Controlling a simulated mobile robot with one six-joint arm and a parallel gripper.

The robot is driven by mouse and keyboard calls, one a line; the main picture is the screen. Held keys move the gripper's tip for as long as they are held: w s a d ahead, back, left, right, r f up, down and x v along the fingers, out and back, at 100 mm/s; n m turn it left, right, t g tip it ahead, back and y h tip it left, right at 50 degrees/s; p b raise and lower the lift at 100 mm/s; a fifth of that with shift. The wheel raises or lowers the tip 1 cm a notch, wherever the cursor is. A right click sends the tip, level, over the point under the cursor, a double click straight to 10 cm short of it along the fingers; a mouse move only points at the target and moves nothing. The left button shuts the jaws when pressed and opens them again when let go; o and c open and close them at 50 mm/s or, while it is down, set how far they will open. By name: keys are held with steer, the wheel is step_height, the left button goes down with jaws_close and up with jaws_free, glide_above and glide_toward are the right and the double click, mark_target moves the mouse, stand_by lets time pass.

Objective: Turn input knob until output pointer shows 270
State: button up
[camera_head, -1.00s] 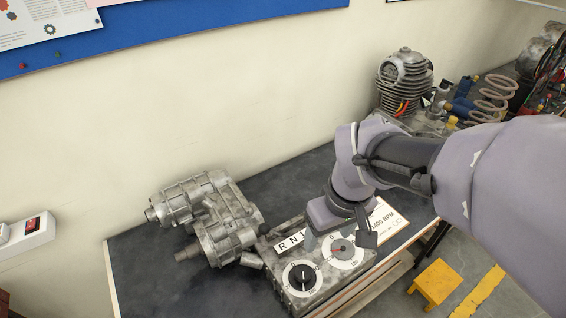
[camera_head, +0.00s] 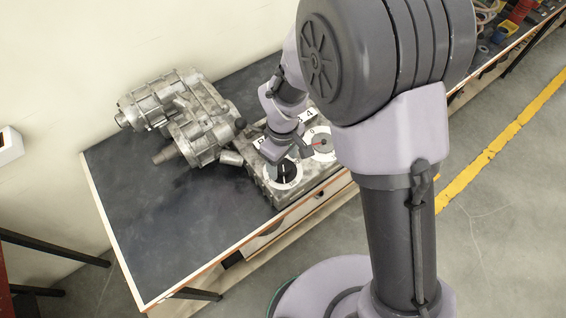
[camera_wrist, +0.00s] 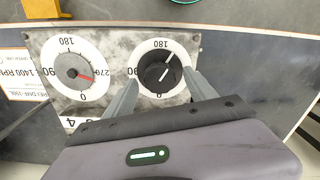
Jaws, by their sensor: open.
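The input knob (camera_wrist: 160,74) is black with a white line and sits in a white dial ring; it also shows in the head view (camera_head: 286,172). The output dial (camera_wrist: 75,72) beside it has a red pointer (camera_wrist: 84,76). In the wrist view this pointer points right, close to the 270 mark and slightly toward 0. The output dial also shows in the head view (camera_head: 321,144). My gripper (camera_wrist: 161,76) is open, its fingers on either side of the knob in the picture. I cannot tell the remaining height or whether they touch it.
Both dials sit on a grey metal box (camera_head: 318,181) at the bench's front edge. A metal gearbox (camera_head: 190,120) stands to its left. A white card marked 1400 RPM (camera_wrist: 22,75) lies beside the output dial. The bench's left part is bare.

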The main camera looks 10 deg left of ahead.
steer(key=shift+f, duration=0.2)
steer(key=c, duration=1.4)
steer(key=shift+m, duration=0.3)
steer(key=m+b, duration=0.1)
steer(key=m, duration=0.4)
steer(key=m+b, duration=0.1)
steer(key=m, duration=0.5)
steer(key=shift+b, duration=0.35)
steer(key=shift+m, duration=0.3)
